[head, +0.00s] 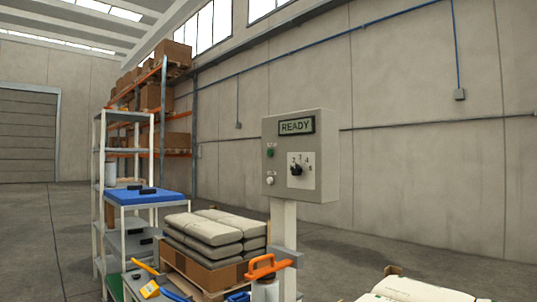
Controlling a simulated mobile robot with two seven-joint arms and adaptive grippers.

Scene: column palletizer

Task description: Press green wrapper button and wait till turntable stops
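A grey control box (322,165) stands on a post in the middle of the head view. Its display (296,125) reads READY. The green button (270,153) is at the upper left of its front, with a pale button (270,181) below it. A black rotary knob (296,169) sits on a numbered white plate to the right of the buttons. I cannot make out a turntable in this view. Neither of my grippers is in view, and nothing touches the box.
Stacked grey bags (215,234) lie on a carton and pallet left of the post. An orange-handled item (270,264) is by the post's lower part. More pale bags (420,290) are at bottom right. A shelf cart (125,220) and an orange rack (165,110) stand left.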

